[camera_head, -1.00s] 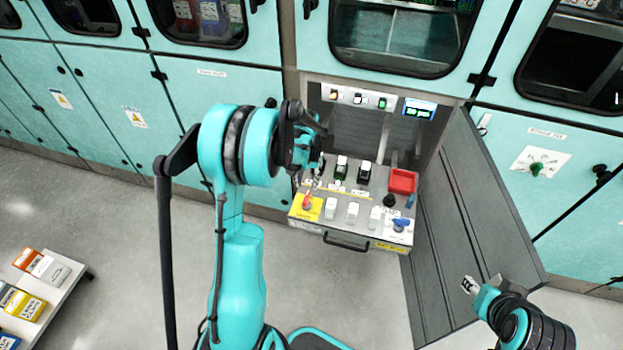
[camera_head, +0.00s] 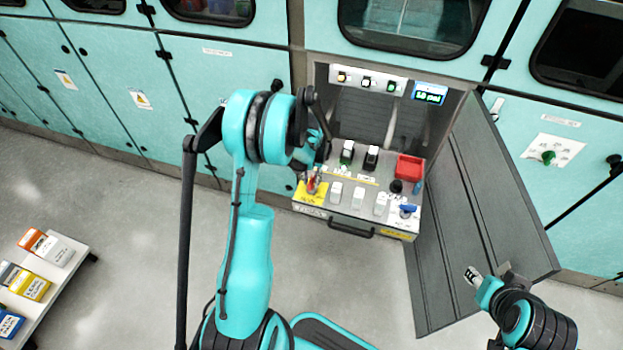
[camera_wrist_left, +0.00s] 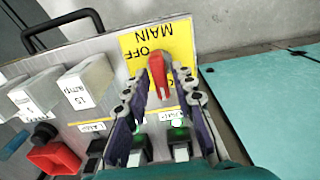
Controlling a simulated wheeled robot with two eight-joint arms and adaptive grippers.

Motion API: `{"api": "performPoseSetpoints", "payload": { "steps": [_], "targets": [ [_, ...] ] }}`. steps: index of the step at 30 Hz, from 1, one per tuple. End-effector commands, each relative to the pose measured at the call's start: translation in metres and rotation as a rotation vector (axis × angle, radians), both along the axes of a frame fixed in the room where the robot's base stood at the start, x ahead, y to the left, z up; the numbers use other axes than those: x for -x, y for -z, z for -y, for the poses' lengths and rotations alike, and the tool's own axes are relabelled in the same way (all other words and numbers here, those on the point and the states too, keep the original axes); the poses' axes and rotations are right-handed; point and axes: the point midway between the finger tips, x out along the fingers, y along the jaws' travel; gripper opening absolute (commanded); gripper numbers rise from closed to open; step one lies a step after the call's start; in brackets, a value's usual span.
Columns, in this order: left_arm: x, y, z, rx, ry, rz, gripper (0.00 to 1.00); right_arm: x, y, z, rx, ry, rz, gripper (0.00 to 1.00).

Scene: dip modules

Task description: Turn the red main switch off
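The red main switch (camera_wrist_left: 158,75) is a lever on a yellow plate (camera_wrist_left: 177,42) marked MAIN and OFF, upside down in the left wrist view. In the head view the red switch (camera_head: 312,186) is at the panel's left front corner, partly hidden by my gripper. My left gripper (camera_wrist_left: 160,82) is open, with one finger on each side of the red lever. The fingers look apart from the lever, though contact is hard to judge. My right gripper (camera_head: 471,276) is at the lower right, far from the panel; its finger opening is unclear.
White switches (camera_head: 358,197), a red tray-like part (camera_head: 409,168) and a blue knob (camera_head: 407,210) share the panel. A black handle (camera_head: 351,230) runs along its front. The open grey door (camera_head: 480,210) stands to the right. A white shelf (camera_head: 62,262) with boxes is at lower left.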

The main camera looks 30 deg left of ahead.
Motion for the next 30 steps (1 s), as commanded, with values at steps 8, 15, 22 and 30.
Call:
{"api": "performPoseSetpoints", "payload": {
  "steps": [8,15,22,30],
  "targets": [
    [0.000,0.000,0.000,0.000,0.001,0.000,0.00,0.000,0.000,0.000,0.000,0.000,0.000,0.40],
    [0.000,0.000,0.000,0.000,0.042,0.000,0.00,0.000,0.002,0.000,0.000,0.000,0.000,0.40],
    [0.000,0.001,0.000,0.000,0.176,0.000,0.00,0.000,0.006,0.000,0.000,0.000,0.000,0.40],
    [0.000,0.001,0.000,0.000,0.422,0.000,0.00,0.000,0.012,0.000,0.000,0.000,0.000,0.40]
  ]
}}
